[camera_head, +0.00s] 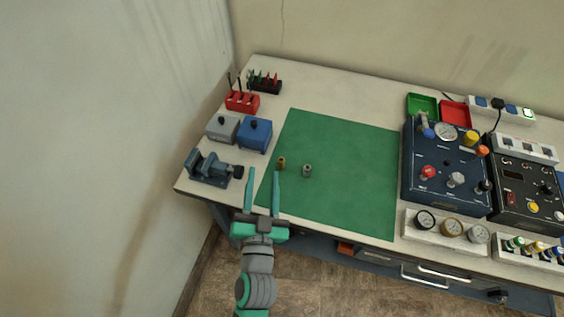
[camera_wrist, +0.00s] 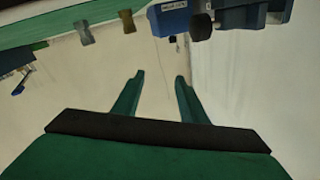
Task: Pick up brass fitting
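The brass fitting (camera_head: 281,162) stands on the left part of the green mat (camera_head: 345,165), near a grey metal fitting (camera_head: 307,171) to its right. My gripper (camera_head: 263,172) is open and empty in the head view. Its fingers point towards the back of the bench, and its right fingertip shows just below the brass fitting. In the wrist view my gripper (camera_wrist: 160,77) has its two green fingers apart with nothing between them. The brass fitting (camera_wrist: 127,22) and the grey fitting (camera_wrist: 83,33) show near the top edge there, beyond the fingertips.
A blue box (camera_head: 255,134), a grey box (camera_head: 222,128) and a dark blue vise (camera_head: 210,168) stand left of the mat. Red and black tool holders are behind them. A dark blue gauge panel (camera_head: 446,165) stands at right. The mat's middle is clear.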

